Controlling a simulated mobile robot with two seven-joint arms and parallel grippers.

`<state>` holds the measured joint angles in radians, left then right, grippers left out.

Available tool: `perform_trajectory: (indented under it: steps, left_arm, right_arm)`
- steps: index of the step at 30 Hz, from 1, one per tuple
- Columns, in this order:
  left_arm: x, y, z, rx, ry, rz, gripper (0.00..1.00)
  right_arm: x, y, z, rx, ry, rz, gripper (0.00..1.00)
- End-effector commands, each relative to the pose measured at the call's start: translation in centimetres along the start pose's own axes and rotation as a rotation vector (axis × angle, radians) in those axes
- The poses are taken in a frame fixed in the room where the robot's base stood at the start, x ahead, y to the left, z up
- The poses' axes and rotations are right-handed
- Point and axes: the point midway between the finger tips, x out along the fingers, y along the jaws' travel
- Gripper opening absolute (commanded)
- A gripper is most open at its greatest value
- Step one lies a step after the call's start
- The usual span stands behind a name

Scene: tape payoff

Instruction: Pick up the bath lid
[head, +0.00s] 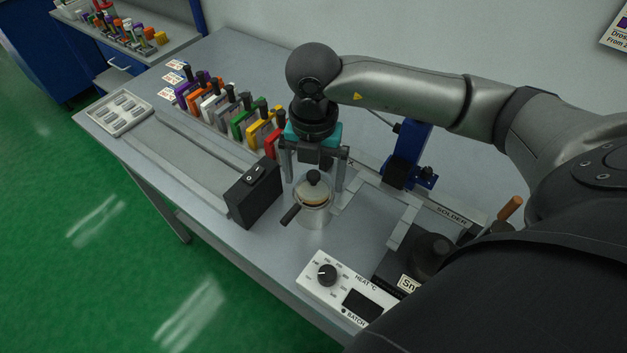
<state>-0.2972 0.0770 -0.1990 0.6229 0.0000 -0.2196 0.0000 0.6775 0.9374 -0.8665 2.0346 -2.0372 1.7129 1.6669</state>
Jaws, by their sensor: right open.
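My right gripper (314,186) is open and points down, with its two grey fingers apart on either side of a black round knob (313,177). The knob tops a pale, tan-edged round lid (312,195), which sits at the top of a small grey cylindrical pot (314,216). A dark side handle (290,215) sticks out at the pot's lower left. I cannot tell whether the fingers touch anything. A dark round-topped piece (432,250) stands by a block with an "Sn" label (408,284), partly hidden by my arm. My left gripper is out of view.
A black switch box (254,193) stands close left of the pot. A white heat control box (346,290) is in front. A row of coloured holders (220,112) and a blue stand (407,155) are behind.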

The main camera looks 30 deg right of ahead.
Motion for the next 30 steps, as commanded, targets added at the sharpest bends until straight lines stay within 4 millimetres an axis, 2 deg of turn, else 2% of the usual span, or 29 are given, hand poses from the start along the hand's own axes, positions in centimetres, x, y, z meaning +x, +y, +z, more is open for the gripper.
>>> perform_trajectory:
  steps: [2,19,30]
  left_arm:
    - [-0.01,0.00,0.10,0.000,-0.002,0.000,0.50]
    - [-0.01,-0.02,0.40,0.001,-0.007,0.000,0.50]
    - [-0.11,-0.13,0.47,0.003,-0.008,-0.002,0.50]
  right_arm:
    - [-0.03,0.02,-0.01,0.000,0.000,0.000,1.00]
    - [-0.08,0.03,0.00,0.000,0.000,0.001,0.36]
    - [-0.68,0.08,0.04,0.000,0.000,0.003,0.35]
